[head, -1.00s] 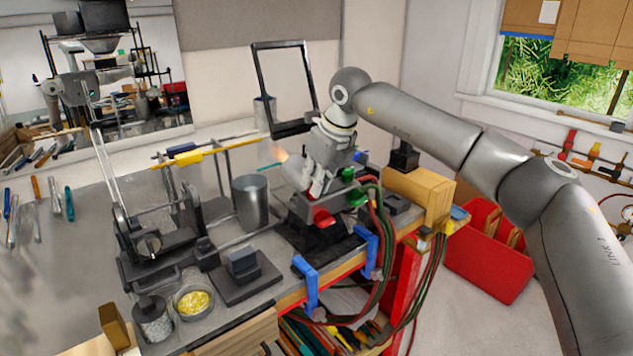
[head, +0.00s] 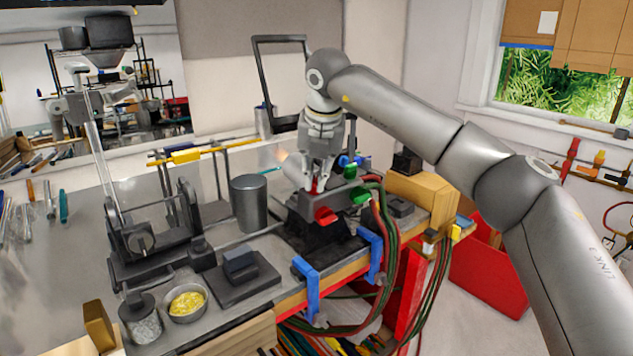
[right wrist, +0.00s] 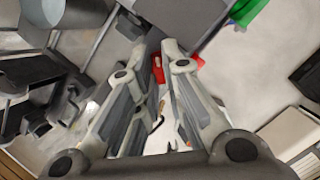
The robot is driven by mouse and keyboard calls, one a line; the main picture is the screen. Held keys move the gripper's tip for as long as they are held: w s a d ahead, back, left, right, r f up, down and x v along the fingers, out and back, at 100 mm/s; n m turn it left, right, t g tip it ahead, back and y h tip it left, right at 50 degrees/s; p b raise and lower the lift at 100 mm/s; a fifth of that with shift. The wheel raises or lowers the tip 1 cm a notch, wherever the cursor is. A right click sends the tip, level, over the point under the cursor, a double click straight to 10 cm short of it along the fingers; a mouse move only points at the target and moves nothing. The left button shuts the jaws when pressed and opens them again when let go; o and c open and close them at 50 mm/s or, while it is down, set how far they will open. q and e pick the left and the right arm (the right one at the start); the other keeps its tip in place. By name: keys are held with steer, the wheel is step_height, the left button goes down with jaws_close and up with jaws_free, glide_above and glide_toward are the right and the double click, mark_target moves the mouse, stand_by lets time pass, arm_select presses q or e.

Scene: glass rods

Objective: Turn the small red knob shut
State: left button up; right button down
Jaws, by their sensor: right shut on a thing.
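The small red knob (head: 315,185) is on the bench torch (head: 300,208), low between the fingertips of my right gripper (head: 314,184). That gripper points down and is shut on the knob, whose sides are mostly hidden by the fingers. In the right wrist view, red (right wrist: 158,70) shows between the two fingers. A larger red knob (head: 326,216) sits lower on the torch's front, clear of the fingers. A faint orange glow (head: 283,155) shows left of the gripper. My left gripper is not in view.
Green knobs (head: 359,196) and red and green hoses (head: 382,225) are close to the right of the gripper. A grey metal cylinder (head: 250,202) stands to the left. Blue clamps (head: 308,280) grip the bench's front edge. A black frame (head: 285,85) stands behind.

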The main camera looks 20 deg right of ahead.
steer(key=m+b, duration=0.1)
steer(key=m, duration=0.3)
steer(key=shift+a+m+g+h, duration=0.1)
steer(key=shift+m+g+h, duration=0.2)
steer(key=shift+h, duration=0.1)
steer(key=shift+w+m+g+h, duration=0.15)
steer(key=shift+m+g+h, duration=0.2)
steer(key=shift+m, duration=2.25)
steer(key=c, duration=1.5)
jaws_free()
steer(key=shift+c, duration=0.2)
steer(key=v, duration=1.2)
steer(key=shift+w, duration=0.1)
